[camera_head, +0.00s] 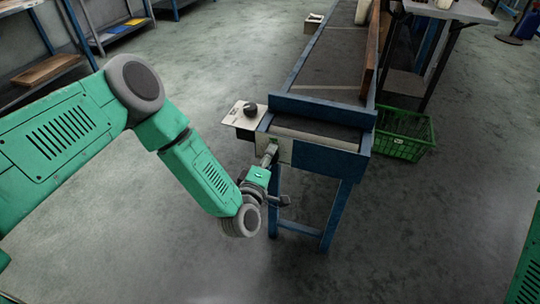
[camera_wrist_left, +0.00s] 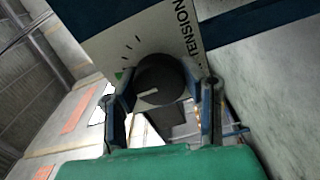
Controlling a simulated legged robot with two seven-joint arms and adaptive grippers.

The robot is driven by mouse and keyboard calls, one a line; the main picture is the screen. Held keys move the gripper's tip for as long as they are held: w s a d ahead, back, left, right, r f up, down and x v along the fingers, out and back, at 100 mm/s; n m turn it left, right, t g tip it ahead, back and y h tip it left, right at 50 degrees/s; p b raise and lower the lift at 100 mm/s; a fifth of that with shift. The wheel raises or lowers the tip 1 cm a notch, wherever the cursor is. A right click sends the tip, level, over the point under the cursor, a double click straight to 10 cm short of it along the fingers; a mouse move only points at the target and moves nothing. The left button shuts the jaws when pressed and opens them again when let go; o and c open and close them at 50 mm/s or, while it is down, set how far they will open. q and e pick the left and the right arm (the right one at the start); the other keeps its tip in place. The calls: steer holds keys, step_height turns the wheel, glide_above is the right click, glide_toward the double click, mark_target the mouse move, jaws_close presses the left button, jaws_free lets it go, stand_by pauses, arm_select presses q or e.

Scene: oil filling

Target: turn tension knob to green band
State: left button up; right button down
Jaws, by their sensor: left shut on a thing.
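The tension knob (camera_wrist_left: 160,84) is a round dark knob with a white pointer line, on a white plate (camera_wrist_left: 130,40) marked TENSION. Tick marks run around it, and a small green mark (camera_wrist_left: 119,75) is at its left. The pointer faces lower left in the left wrist view, below the green mark. My left gripper (camera_head: 269,156) is at the pale plate (camera_head: 284,149) on the near end of the conveyor, which hides the knob in the head view. Its fingers are closed on the knob from both sides. My right gripper is out of view.
The blue-framed conveyor (camera_head: 318,150) stretches away from me. A plate with a black knob (camera_head: 250,108) juts from its left side. A green crate (camera_head: 406,136) sits on the floor at right. Shelves (camera_head: 105,30) stand at far left. The floor in front is clear.

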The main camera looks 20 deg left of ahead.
arm_select(q)
steer(key=shift+s+f, duration=0.3)
steer(key=shift+f, duration=0.1)
steer(key=o, duration=1)
steer(key=shift+d, duration=0.1)
steer(key=shift+o, duration=0.9)
steer(key=shift+w+r, duration=0.15)
steer(key=s, duration=1.2)
steer(key=shift+a, duration=0.3)
